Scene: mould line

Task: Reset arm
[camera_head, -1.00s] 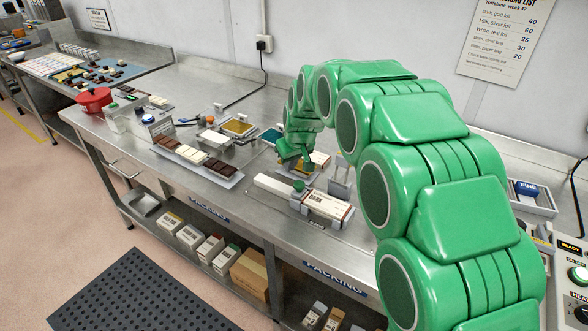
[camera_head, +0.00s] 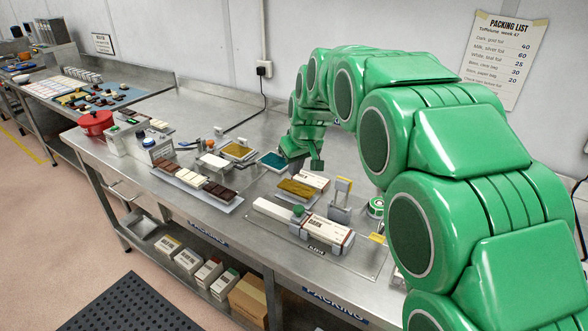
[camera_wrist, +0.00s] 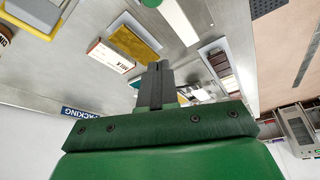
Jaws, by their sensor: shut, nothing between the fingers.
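My gripper (camera_head: 306,167) hangs at the end of my green arm over the steel bench, above and just behind the gold foil block (camera_head: 297,188). In the wrist view my gripper (camera_wrist: 158,70) shows its dark fingers together with nothing between them. The gold foil block also shows in the wrist view (camera_wrist: 133,45), apart from the fingers, beside a white box labelled MILK (camera_wrist: 109,57).
A fixture holding a white box labelled DARK (camera_head: 322,229) stands in front of my gripper. A tray of chocolate bars (camera_head: 228,195), a teal tray (camera_head: 274,161) and a red pot (camera_head: 96,122) stand to the left. A small metal stand (camera_head: 341,200) is close on the right.

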